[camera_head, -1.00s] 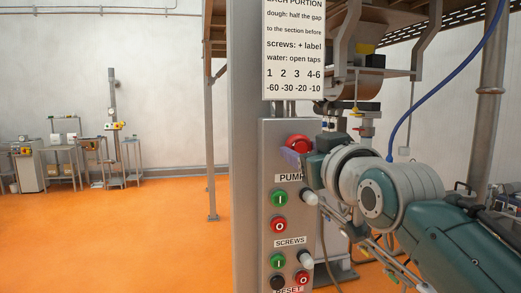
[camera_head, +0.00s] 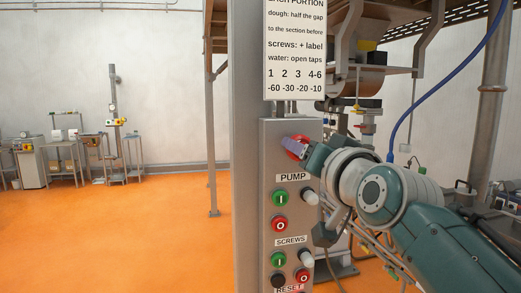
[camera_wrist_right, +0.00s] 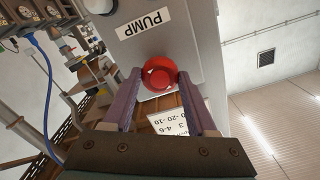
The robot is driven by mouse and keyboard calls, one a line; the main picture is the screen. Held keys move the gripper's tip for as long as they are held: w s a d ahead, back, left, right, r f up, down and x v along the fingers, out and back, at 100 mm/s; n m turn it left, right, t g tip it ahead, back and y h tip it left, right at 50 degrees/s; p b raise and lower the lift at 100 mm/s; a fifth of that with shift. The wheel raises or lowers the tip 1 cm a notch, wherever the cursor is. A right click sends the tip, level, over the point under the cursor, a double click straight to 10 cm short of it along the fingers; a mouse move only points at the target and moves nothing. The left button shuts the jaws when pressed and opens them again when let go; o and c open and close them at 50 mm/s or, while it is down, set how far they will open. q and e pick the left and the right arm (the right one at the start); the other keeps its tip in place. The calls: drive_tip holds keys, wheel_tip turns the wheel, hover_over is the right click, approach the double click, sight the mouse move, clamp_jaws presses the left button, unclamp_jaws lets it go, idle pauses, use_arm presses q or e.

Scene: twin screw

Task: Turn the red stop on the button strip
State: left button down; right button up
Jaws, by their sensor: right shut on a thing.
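The red stop (camera_head: 294,144) is a round red knob at the top of the grey button strip (camera_head: 267,178), above the PUMP label. My right gripper (camera_head: 293,146) is at it, with purple fingers partly covering the knob in the head view. In the right wrist view the red stop (camera_wrist_right: 159,74) sits between the two finger ends of my right gripper (camera_wrist_right: 158,77), one on each side. The gripper is shut on the knob, and the wrist is rolled so the PUMP label appears tilted. My left gripper is not in view.
Below the stop are green and red PUMP buttons (camera_head: 280,210), white knobs (camera_head: 309,196), SCREWS buttons (camera_head: 279,260) and a black button. A sign (camera_head: 293,50) hangs above the strip. A blue hose (camera_head: 420,100) and a steel machine are behind my right arm. Orange floor at left is open.

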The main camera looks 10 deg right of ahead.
drive_tip(key=shift+f, duration=0.1)
idle(0.3)
drive_tip(key=o, duration=1.4)
drive_tip(key=shift+s, duration=0.1)
drive_tip(key=shift+s+d+b, duration=0.2)
drive_tip(key=shift+s+b, duration=1.15)
drive_tip(key=shift+s, duration=3.5)
